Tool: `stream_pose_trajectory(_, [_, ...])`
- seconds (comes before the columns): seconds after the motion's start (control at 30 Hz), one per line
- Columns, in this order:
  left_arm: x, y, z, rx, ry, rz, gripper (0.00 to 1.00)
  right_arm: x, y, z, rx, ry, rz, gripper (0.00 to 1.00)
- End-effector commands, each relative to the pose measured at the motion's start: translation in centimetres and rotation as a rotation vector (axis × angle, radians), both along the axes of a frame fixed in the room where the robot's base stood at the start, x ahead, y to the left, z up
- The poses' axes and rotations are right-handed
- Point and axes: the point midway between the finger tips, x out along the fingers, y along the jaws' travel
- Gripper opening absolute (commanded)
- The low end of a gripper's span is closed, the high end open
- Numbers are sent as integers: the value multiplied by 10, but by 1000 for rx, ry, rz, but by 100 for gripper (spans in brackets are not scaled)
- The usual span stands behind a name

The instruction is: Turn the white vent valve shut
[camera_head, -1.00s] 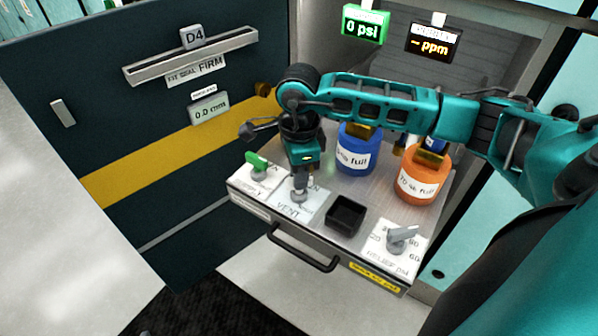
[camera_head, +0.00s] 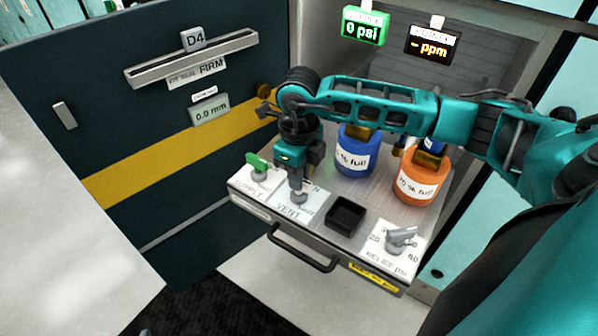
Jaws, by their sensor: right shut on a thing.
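The vent valve (camera_head: 299,198) sits on the white plate marked VENT (camera_head: 297,212) on the tray's front edge. Only its grey base shows; its handle is hidden by my right gripper. My right gripper (camera_head: 297,186) points down over the vent valve and is shut on it. How far the valve is turned cannot be told. My left gripper is not in view.
A green-handled supply valve (camera_head: 257,164) stands close left of the vent. A black square cup (camera_head: 346,215) and a grey relief knob (camera_head: 401,238) are to the right. Blue (camera_head: 357,153) and orange (camera_head: 420,176) containers stand behind. A dark handle (camera_head: 303,250) juts from the front.

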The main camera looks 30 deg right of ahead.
Motion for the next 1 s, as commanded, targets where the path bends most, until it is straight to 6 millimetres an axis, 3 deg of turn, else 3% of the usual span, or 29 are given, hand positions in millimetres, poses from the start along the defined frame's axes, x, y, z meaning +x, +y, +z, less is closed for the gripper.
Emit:
stream_pose_trajectory(0.67, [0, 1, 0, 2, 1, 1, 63, 0, -1, 1, -1, 0, -69, 0])
stream_pose_trajectory(0.7, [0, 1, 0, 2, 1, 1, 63, 0, -1, 1, -1, 0, -69, 18])
stream_pose_trajectory(1.0, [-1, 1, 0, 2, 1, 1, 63, 0, 0, 0, -1, 0, -66, 43])
